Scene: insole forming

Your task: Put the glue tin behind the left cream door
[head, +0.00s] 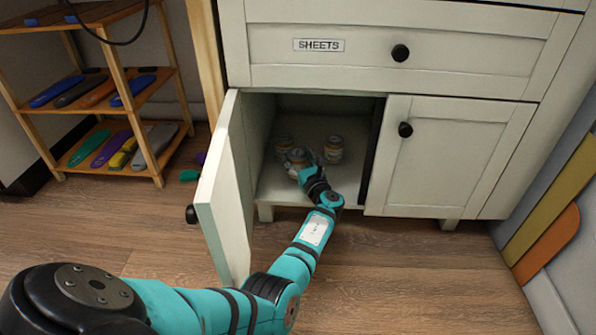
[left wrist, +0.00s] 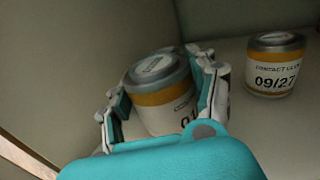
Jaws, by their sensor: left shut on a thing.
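The left cream door (head: 228,190) of the cabinet stands open, swung out toward me. My left arm reaches into the opening, and my left gripper (head: 306,165) is shut on a glue tin (head: 296,156) inside. In the left wrist view, the gripper's fingers (left wrist: 160,82) clasp this grey-lidded tin (left wrist: 163,98), which has an orange band and a white label, from both sides. I cannot tell whether its base touches the cabinet floor. My right gripper is not in view.
Another tin (head: 334,149) stands to the right inside, labelled 09/27 in the left wrist view (left wrist: 275,67). The right cream door (head: 447,155) is shut, below the SHEETS drawer (head: 370,62). A wooden rack (head: 110,95) holds insoles at left.

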